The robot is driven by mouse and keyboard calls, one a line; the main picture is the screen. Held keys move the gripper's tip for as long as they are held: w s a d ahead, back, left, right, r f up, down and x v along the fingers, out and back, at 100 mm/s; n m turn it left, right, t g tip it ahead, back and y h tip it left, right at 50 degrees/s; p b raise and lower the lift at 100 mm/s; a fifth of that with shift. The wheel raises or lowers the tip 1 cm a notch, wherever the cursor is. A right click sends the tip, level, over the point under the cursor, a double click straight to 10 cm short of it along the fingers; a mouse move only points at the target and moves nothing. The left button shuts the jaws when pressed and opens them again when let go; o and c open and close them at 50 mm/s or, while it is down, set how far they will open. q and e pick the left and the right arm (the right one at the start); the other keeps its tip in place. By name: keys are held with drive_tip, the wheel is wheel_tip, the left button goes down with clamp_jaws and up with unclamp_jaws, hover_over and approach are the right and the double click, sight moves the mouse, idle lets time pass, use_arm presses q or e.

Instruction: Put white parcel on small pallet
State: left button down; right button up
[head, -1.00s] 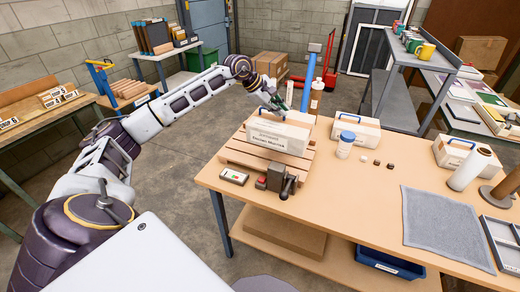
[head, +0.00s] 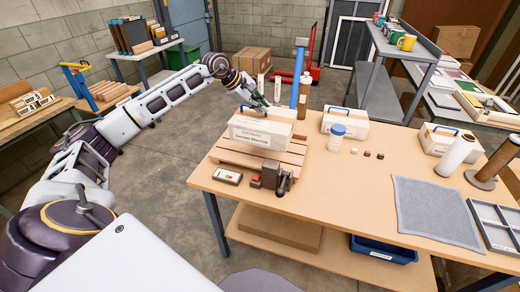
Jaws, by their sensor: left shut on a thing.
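The white parcel (head: 260,133), a pale box with dark lettering on its front, is over the small pallet (head: 233,157), a slatted wooden one at the left end of the workbench. My left gripper (head: 262,105) is at the top of the parcel and shut on it. The parcel looks level. I cannot tell whether its underside touches the slats or hangs just above them. The parcel hides the middle of the pallet; the front and left slats show. My right gripper is not in view.
A press-like device (head: 270,177) and a small control box (head: 228,176) stand in front of the pallet. A blue post (head: 295,90) and a brown bottle (head: 304,98) are behind. White boxes with blue handles (head: 343,122) and a white-and-blue jar (head: 336,138) stand to the right.

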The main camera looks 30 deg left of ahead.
sight(261, 117)
use_arm(q)
drive_tip(key=shift+a, duration=0.15)
drive_tip(key=shift+f+b, duration=0.65)
drive_tip(key=shift+f, duration=0.3)
drive_tip(key=shift+f+b, duration=0.4)
drive_tip(key=shift+f, duration=0.9)
drive_tip(key=shift+f+b, duration=0.1)
drive_tip(key=shift+b, duration=0.2)
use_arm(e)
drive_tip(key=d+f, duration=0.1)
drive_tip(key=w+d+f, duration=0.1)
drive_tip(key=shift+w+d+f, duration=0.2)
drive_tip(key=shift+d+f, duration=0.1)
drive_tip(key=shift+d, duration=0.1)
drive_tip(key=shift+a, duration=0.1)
